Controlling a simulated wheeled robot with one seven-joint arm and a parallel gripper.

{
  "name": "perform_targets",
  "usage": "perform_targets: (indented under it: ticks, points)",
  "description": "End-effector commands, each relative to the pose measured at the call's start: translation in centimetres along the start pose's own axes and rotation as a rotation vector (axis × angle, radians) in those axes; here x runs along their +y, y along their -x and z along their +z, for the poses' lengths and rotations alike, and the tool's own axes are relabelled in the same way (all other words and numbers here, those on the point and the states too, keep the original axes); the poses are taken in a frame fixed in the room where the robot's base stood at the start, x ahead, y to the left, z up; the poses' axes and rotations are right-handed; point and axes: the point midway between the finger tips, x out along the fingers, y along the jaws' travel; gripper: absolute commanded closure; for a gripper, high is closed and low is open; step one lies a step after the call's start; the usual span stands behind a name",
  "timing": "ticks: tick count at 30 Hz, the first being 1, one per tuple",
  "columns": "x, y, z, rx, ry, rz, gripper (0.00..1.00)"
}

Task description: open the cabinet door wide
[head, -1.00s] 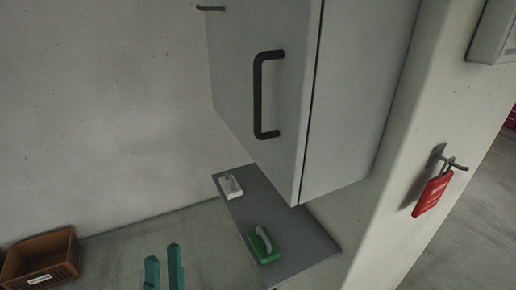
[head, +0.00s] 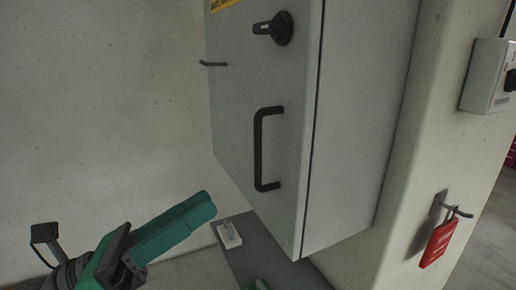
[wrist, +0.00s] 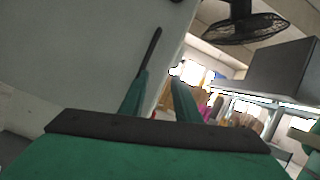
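The grey cabinet door (head: 225,110) looks shut, with only a thin dark seam along its right edge. It carries a black U-shaped handle (head: 258,150), upright, and a dark rotary knob (head: 272,28) above it. My green gripper (head: 205,207) is left of and below the handle, apart from it, its fingers pointing up and right. In the wrist view the two fingers (wrist: 160,88) stand apart with a gap between them and hold nothing. A dark bar beyond the left finger there may be the handle; I cannot tell.
A grey shelf (head: 285,272) below the cabinet holds a white block (head: 229,235) and a partly cut-off green object (head: 258,285). A thin peg (head: 213,64) shows at the cabinet's left. A red tag (head: 437,243) hangs on the right wall.

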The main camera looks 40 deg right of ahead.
Motion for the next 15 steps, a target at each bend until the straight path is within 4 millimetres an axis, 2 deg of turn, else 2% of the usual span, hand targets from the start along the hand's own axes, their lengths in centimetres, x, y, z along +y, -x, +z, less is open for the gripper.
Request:
perform_targets:
  ticks: [9, 15]
  points:
    - [0.0, -2.8, 3.9, 0.266, -0.245, 0.154, 0.7]
    - [0.1, -3.7, 5.1, 0.346, -0.319, 0.207, 0.7]
